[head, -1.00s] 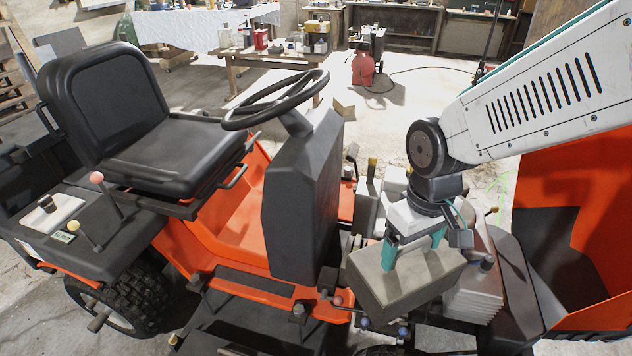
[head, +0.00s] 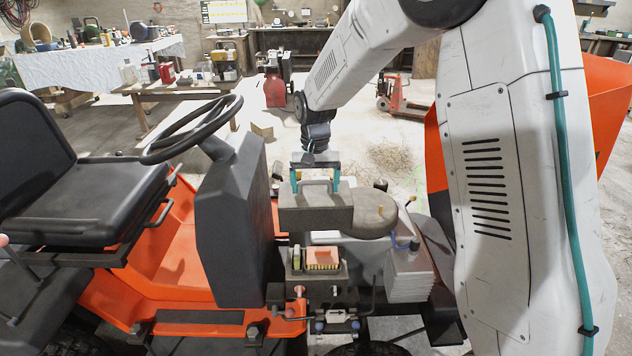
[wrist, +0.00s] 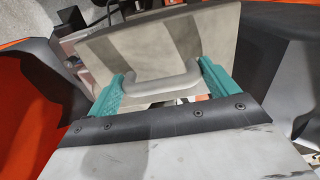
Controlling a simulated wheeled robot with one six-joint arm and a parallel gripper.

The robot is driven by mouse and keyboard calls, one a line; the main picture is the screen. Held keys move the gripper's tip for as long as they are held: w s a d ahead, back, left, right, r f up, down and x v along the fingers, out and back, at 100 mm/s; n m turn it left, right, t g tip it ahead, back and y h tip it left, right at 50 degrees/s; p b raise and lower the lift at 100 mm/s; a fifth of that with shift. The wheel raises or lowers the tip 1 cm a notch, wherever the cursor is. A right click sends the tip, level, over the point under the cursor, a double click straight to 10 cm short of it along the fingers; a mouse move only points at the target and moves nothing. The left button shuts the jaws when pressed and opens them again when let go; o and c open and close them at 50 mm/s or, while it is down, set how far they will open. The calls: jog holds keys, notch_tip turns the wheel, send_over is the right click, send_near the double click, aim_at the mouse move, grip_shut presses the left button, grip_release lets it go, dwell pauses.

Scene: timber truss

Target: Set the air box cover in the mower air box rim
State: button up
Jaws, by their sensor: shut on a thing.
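The air box cover (head: 315,212) is a grey box-like lid with a grey handle on top. My gripper (head: 315,180) is shut on the cover's handle, which also shows in the wrist view (wrist: 165,86) between the two teal fingers. The cover looks roughly level in the head view. It appears above and behind the open air box in the picture; the exact gap cannot be told. The mower air box rim (head: 343,276) is dark and surrounds an orange, pleated filter (head: 323,258). The cover appears apart from the rim. The air box is not clearly seen in the wrist view.
A round grey engine part (head: 370,214) stands just right of the cover. A finned light-grey block (head: 408,275) is right of the air box. The dark dash panel (head: 238,215) and steering wheel (head: 190,130) rise at left. Open floor lies behind.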

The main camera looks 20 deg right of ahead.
jog(key=shift+w+d+f, duration=0.1)
jog(key=shift+w+d, duration=0.35)
jog(key=shift+s, duration=0.15)
jog(key=shift+f, duration=0.2)
notch_tip(320, 180, down, 12)
jog(key=shift+r, duration=0.25)
dwell(0.4)
jog(key=shift+a+f, duration=0.1)
jog(key=shift+f, duration=0.2)
dwell(0.9)
jog(key=shift+f, duration=4.1)
jog(key=o, duration=1.3)
jog(key=shift+r, duration=0.1)
